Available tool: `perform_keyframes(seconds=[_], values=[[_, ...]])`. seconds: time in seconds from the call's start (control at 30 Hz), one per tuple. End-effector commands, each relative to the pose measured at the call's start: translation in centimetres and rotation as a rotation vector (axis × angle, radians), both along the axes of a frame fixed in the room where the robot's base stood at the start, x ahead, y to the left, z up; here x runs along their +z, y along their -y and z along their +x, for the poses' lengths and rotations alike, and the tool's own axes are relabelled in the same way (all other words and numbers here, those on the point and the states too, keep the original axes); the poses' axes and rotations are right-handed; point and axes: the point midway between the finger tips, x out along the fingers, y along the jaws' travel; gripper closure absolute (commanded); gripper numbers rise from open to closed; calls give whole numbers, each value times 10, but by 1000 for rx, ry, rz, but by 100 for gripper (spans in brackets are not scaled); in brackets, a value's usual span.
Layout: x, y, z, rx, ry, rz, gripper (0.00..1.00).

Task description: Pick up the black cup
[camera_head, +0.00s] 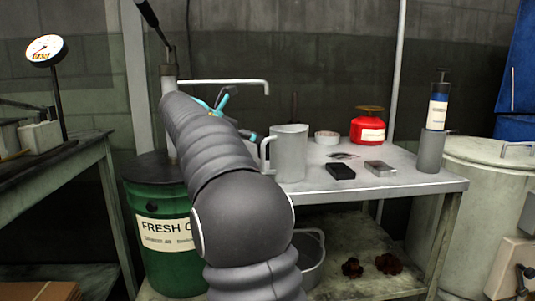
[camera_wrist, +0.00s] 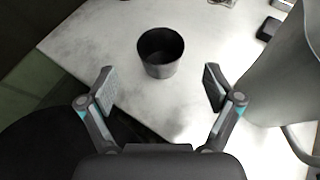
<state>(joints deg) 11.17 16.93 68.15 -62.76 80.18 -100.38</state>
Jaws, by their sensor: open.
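The black cup (camera_wrist: 161,54) stands upright on the pale table (camera_wrist: 100,52) in the wrist view, its open mouth facing up. My gripper (camera_wrist: 160,85) is open and empty, with one finger on each side of the view. The cup lies beyond the fingertips, roughly centred between them, and neither finger touches it. In the head view my arm hides the cup, and the gripper (camera_head: 215,108) shows only in part beyond the arm, over the table's left side.
A large grey jug (camera_head: 289,153) stands close on the right of the gripper; the wrist view shows it too (camera_wrist: 280,75). Black (camera_head: 340,171) and grey (camera_head: 380,168) blocks, a tape roll (camera_head: 327,137) and a red can (camera_head: 369,128) stand farther right. A green drum (camera_head: 165,215) is left.

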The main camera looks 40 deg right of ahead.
Motion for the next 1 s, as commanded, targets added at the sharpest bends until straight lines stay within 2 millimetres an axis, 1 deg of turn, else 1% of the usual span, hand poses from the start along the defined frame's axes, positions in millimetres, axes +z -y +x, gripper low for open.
perform_keyframes(seconds=[0.13, 0.33, 0.43, 0.63, 0.67, 0.7, 0.77, 0.8, 0.9, 1.0], values=[[-8, 14, -1, -2, -1, 1, 10], [-19, 39, -1, -2, 0, 1, 10], [-20, 45, 0, -1, 0, 1, 10], [-20, 45, 0, 1, 0, 1, 10], [-20, 45, 0, 0, 0, 0, 18], [-20, 45, 0, 0, 0, 1, 28], [-20, 45, 0, 0, 0, 1, 43], [-20, 45, 0, 0, 0, 1, 52], [-20, 45, 0, 0, 0, 1, 74], [-20, 45, 0, 0, 0, 0, 74]])
